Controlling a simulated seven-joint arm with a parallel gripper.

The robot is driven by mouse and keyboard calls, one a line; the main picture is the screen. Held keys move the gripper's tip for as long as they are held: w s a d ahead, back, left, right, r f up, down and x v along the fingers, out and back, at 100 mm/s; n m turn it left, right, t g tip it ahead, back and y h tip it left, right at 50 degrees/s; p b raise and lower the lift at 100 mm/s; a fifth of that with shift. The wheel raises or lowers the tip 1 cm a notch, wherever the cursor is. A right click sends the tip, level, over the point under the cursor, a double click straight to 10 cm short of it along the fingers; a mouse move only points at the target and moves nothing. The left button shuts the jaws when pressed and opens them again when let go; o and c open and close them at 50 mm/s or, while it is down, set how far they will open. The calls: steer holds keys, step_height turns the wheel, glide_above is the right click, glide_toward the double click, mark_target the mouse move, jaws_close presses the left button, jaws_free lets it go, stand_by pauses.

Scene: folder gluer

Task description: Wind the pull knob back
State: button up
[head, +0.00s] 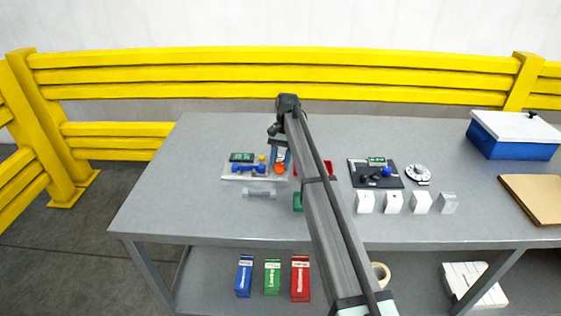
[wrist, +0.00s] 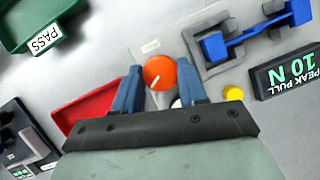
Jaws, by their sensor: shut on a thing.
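The pull knob (wrist: 158,73) is a round orange knob with a white pointer line. It sits on a pale tester plate (wrist: 205,35), and it also shows orange in the head view (head: 280,168). My gripper (wrist: 159,67) has its blue fingers on either side of the knob and is shut on it. A blue pull fixture (wrist: 255,38) lies on the same tester. A yellow button (wrist: 233,94) is beside the knob. The pointer line runs diagonally in the wrist view.
A red tray (wrist: 88,108) and a green tray marked PASS (wrist: 35,25) lie near the tester. A dark device (head: 375,180) and several white boxes (head: 394,202) stand to the right. My arm hides part of the grey table (head: 440,160).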

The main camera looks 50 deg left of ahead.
steer(key=o, duration=0.8)
steer(key=shift+r, duration=0.1)
steer(key=shift+w+a+r, duration=0.1)
steer(key=shift+w+r, duration=0.1)
steer(key=shift+r, duration=0.25)
steer(key=w+a, duration=0.2)
steer(key=w, duration=0.1)
steer(key=w+a, duration=0.2)
steer(key=w, duration=0.2)
steer(key=w+a, duration=0.2)
steer(key=w, duration=0.1)
steer(key=shift+w, duration=0.25)
